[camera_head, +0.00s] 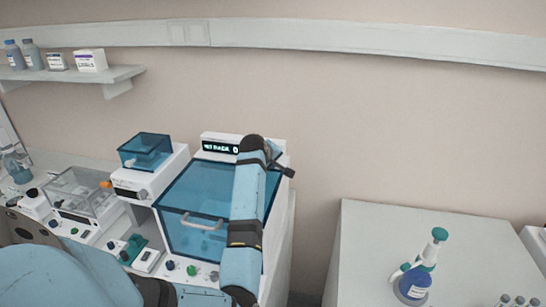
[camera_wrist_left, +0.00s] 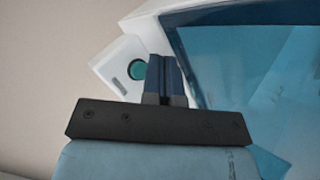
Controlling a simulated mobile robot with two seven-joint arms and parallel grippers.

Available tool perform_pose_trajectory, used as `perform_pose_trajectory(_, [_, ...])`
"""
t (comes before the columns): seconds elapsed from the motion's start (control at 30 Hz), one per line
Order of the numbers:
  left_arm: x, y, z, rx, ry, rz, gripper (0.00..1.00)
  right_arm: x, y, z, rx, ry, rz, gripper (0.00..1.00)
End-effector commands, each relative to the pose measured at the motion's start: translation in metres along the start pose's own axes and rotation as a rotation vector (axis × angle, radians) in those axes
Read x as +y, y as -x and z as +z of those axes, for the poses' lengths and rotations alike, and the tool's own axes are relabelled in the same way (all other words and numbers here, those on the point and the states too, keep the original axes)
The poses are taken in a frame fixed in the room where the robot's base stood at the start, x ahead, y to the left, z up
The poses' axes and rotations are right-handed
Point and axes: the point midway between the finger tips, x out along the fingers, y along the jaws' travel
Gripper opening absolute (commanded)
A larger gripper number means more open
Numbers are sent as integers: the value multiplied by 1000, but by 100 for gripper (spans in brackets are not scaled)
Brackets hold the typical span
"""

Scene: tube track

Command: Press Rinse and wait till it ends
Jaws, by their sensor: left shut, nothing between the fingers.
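A white machine with a blue see-through lid (camera_head: 187,207) stands on the left bench. Its lid is closed, with a pale handle on the front. A lit display (camera_head: 220,148) with pale text sits on the housing behind the lid; the text is too small to read surely. My left arm reaches across the lid's right side, and my left gripper (camera_head: 280,163) is at the machine's back right. In the left wrist view, my left gripper (camera_wrist_left: 164,60) is shut and empty beside a round teal button (camera_wrist_left: 137,69) on a white panel. Contact cannot be told. My right gripper is out of view.
A smaller blue-lidded device (camera_head: 146,152) and a clear-covered box (camera_head: 80,193) stand left of the machine. A wall shelf (camera_head: 75,76) holds bottles and boxes.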

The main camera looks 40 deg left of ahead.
Motion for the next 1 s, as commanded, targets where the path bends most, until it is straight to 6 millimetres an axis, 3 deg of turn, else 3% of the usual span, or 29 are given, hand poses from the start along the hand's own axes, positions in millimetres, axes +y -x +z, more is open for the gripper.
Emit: perform_pose_trajectory(1.0, [4,-6,-4,0,0,0,0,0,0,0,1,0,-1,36])
